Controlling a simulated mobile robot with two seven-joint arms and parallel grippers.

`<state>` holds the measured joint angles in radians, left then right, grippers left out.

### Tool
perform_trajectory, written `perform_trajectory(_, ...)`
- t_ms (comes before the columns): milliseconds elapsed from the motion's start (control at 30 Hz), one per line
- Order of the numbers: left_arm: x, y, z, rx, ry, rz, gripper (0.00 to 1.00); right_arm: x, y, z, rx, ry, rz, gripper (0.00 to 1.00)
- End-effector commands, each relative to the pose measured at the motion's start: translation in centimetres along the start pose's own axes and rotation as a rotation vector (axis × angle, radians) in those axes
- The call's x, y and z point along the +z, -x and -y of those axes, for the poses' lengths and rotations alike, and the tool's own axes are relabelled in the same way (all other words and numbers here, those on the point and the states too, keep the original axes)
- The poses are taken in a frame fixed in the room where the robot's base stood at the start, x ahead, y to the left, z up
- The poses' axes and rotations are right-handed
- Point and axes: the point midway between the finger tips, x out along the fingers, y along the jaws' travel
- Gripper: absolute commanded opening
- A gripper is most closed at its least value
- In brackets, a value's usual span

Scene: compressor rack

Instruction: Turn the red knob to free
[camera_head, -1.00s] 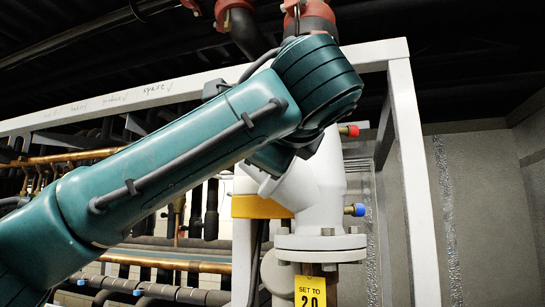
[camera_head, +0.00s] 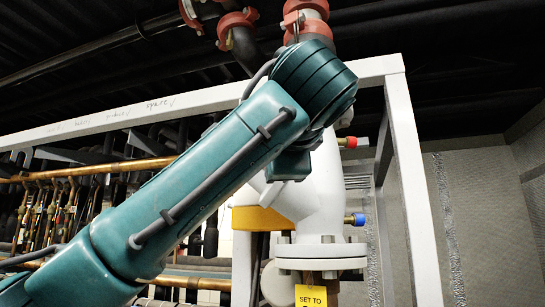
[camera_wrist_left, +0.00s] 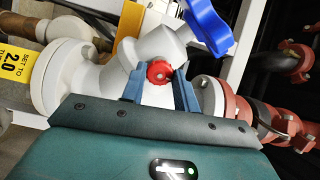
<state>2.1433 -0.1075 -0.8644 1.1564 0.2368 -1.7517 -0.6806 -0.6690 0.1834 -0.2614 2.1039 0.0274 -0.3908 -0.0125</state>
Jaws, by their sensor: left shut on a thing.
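The red knob (camera_wrist_left: 160,71) shows in the left wrist view, a small round lobed knob on the white valve body (camera_wrist_left: 150,50). My left gripper (camera_wrist_left: 160,80) has one blue-grey finger on each side of the knob and is shut on it. In the head view, my left arm hides the knob and the fingers, and the white valve body (camera_head: 328,190) stands behind the arm. My right gripper is in neither view.
A yellow tag (camera_head: 311,297) hangs below the flange (camera_head: 320,250). A red-capped fitting (camera_head: 352,142) and a blue-capped fitting (camera_head: 354,219) stick out right. A white frame (camera_head: 412,180) surrounds the valve.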

Motion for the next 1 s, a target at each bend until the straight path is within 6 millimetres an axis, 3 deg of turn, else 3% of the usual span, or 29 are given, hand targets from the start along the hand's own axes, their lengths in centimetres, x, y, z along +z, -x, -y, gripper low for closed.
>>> perform_trajectory(367, -0.06, 0.00, -0.17, 0.004, 0.001, 0.000, 0.07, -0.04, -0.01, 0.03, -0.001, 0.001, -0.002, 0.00)
perform_trajectory(400, -0.06, 0.00, -0.17, 0.004, 0.001, 0.000, 0.33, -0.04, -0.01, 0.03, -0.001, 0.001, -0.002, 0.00)
perform_trajectory(633, -0.04, 0.00, -0.10, 0.002, 0.001, 0.000, 0.52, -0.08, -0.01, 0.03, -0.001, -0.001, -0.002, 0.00)
perform_trajectory(1000, -0.05, 0.92, -0.12, -0.001, 0.002, -0.002, 0.52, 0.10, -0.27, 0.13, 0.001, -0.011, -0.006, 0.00)
